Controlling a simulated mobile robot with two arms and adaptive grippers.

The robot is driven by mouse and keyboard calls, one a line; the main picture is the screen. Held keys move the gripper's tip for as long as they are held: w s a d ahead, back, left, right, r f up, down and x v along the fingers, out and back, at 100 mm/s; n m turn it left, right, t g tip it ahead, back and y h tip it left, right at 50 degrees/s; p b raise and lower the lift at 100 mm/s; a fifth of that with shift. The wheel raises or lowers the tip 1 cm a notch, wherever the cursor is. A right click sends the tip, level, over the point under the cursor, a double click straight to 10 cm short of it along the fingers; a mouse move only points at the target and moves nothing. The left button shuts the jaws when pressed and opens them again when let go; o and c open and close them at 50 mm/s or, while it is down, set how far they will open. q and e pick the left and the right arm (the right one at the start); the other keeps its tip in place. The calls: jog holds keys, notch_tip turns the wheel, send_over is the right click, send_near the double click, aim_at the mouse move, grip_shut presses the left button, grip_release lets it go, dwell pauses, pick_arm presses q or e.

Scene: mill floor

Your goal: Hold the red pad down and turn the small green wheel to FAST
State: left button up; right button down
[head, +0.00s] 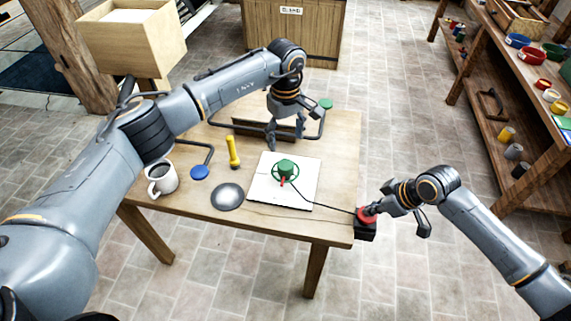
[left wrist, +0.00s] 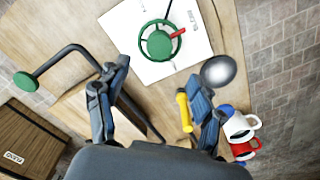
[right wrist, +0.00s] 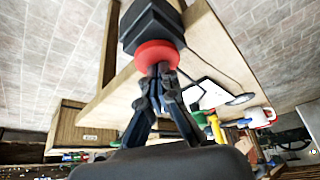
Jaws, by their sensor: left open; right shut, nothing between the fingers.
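The small green wheel (head: 290,168) stands on a white board (head: 262,186) on the table, with a red pointer (head: 282,181) toward the front. The red pad (head: 363,219) sits on a black box (head: 365,234) at the table's front right corner. My right gripper (right wrist: 158,72) is shut, fingertips against the pad (right wrist: 155,52); whether it is pressed down I cannot tell.
A white mug (head: 162,180), a blue-knobbed bent bar (head: 200,172), a yellow tool (head: 233,153) and a grey dome (head: 228,197) stand left of the board. A green-knobbed bar (head: 324,112) is behind it. A cable joins wheel and box. Shelves (head: 500,120) stand right.

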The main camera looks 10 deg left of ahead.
aim_at(285, 164)
pick_arm(q)
notch_tip(285, 164, down, 12)
jog(key=shift+w+r, duration=0.1)
dwell(0.4)
jog(key=shift+a, duration=0.1)
jog(key=c, duration=1.1)
jog(key=shift+c, duration=0.2)
